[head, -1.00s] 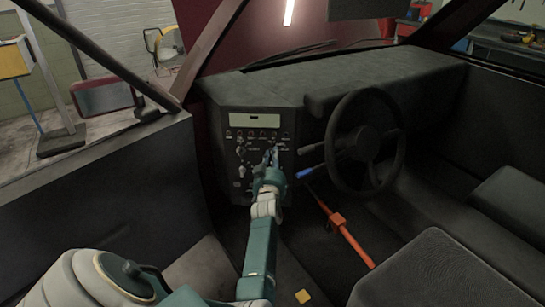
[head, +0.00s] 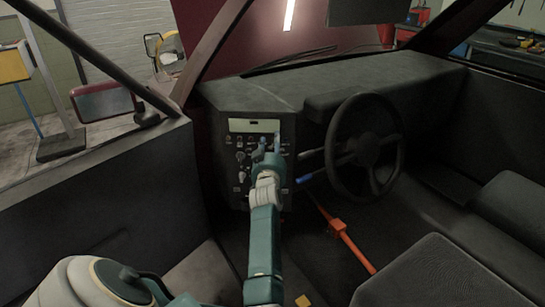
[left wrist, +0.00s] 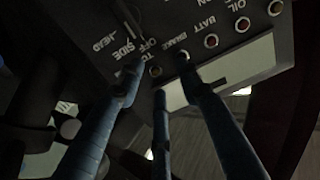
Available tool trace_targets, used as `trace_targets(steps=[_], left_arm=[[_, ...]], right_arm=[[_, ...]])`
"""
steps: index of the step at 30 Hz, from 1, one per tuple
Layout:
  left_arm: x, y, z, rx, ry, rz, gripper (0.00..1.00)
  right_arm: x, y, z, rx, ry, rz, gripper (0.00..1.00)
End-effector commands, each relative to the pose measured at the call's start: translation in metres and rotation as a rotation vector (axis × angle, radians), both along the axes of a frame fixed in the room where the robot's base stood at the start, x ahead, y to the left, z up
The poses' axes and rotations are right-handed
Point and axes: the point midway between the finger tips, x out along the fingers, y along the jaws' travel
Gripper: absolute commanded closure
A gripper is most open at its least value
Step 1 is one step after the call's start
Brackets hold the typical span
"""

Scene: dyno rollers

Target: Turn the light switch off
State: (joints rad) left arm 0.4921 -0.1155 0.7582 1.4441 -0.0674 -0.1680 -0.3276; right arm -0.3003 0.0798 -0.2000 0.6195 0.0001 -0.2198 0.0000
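The black dashboard panel (head: 245,183) stands left of the steering wheel and carries the switches. In the left wrist view, upside-down lettering HEAD, SIDE and OFF marks the light switch area (left wrist: 128,42); the lever's position is too dark to tell. My left gripper (head: 269,142) is in front of the panel's upper right part, just below the pale display strip. Its blue fingers (left wrist: 159,80) are spread apart with nothing between them, close to the lettering. Contact with the switch cannot be told. In the head view the fingers cover that part of the panel. My right gripper is not in view.
The steering wheel (head: 364,146) and its stalks are close to the right of my left gripper. Indicator lamps (left wrist: 211,40) and the pale display strip (left wrist: 222,75) are beside the fingers. The car door is at left.

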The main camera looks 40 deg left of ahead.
Motion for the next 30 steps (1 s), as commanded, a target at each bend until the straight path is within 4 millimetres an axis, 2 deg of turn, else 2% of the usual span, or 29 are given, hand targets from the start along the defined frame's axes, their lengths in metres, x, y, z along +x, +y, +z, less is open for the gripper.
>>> trace_targets(steps=[3, 9, 25, 28, 30], left_arm=[[0.000, 0.000, 0.017, 0.000, -0.001, 0.000, 0.65], [0.000, 0.000, 0.026, -0.002, 0.002, 0.000, 0.65], [0.000, -0.001, 0.026, -0.002, 0.004, -0.002, 0.65], [-0.004, -0.005, 0.020, 0.003, 0.029, -0.017, 0.65], [-0.010, -0.014, 0.010, 0.006, 0.075, -0.048, 0.65]], right_arm=[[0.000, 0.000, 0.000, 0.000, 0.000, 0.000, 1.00], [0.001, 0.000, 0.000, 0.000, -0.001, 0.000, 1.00], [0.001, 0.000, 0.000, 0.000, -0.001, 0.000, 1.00], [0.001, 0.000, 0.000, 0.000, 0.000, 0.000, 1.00], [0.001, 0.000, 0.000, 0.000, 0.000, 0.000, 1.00]])
